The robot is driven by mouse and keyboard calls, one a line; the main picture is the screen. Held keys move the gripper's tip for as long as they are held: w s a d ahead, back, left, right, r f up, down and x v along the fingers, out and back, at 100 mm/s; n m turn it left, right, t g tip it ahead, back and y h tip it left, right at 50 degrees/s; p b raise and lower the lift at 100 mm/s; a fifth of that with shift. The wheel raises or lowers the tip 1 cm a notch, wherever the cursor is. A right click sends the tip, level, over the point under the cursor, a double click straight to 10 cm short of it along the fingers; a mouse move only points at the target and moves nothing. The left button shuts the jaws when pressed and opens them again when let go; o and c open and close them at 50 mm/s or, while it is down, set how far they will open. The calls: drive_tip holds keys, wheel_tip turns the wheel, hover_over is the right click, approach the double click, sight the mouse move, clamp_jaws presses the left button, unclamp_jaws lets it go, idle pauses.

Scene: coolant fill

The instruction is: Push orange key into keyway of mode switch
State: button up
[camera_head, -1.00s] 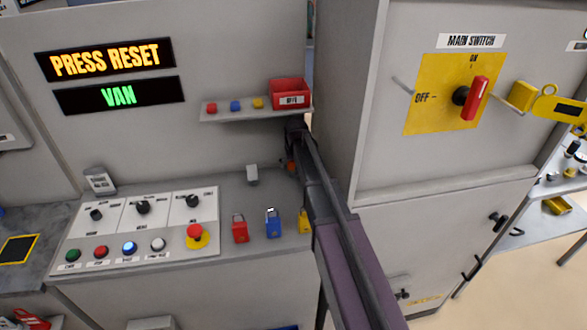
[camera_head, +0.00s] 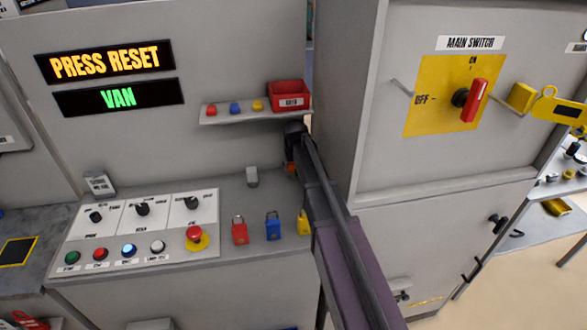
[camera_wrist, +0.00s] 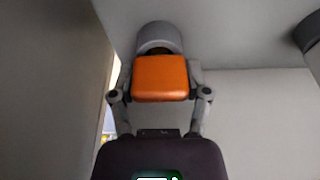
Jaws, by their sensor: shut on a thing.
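The orange key (camera_wrist: 161,78) is in the wrist view, with its broad block-shaped head between the two fingers of my gripper (camera_wrist: 162,84). My gripper is shut on it. A grey round body (camera_wrist: 159,37) with a dark centre is directly behind the key; I cannot tell whether it is the mode switch, and the key's tip is hidden. In the head view only a bit of the orange key (camera_head: 291,168) shows beside my arm, near the wall left of the tall cabinet. Three black selectors, one of them in the middle (camera_head: 142,208), sit on the console; their labels are unreadable.
The tall cabinet (camera_head: 345,110) stands just right of my arm. A shelf with a red bin (camera_head: 290,94) is above it. Red (camera_head: 239,231), blue (camera_head: 273,227) and yellow padlocks are on the console front, the yellow one (camera_head: 303,224) partly behind my arm.

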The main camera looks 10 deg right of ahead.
drive_tip(key=shift+r, duration=0.15)
drive_tip(key=shift+r+p, duration=0.8)
drive_tip(key=shift+p, duration=0.15)
drive_tip(key=shift+s+a+f+b, duration=0.15)
drive_tip(key=shift+s+f+b, duration=0.1)
drive_tip(key=shift+b, duration=0.1)
drive_tip(key=shift+s+a+f+t+h+b, duration=0.1)
drive_tip(key=shift+s+a+t+h+b, duration=0.1)
drive_tip(key=shift+t+h+b, duration=0.35)
drive_tip(key=shift+s+a+t+h+b, duration=0.15)
drive_tip(key=shift+t+h+b, duration=0.25)
drive_tip(key=shift+t+h, duration=0.25)
drive_tip(key=shift+w+r+p, duration=0.1)
drive_tip(key=shift+r+p, duration=0.45)
wheel_tip(320, 180, up, 5)
drive_tip(key=s+a+p, duration=0.1)
drive_tip(key=p, duration=0.4)
drive_tip(key=s+a+r+g+y+p, duration=0.2)
drive_tip(key=s+a+p, duration=0.1)
drive_tip(key=s+a, duration=1.2)
drive_tip(key=shift+p, duration=0.35)
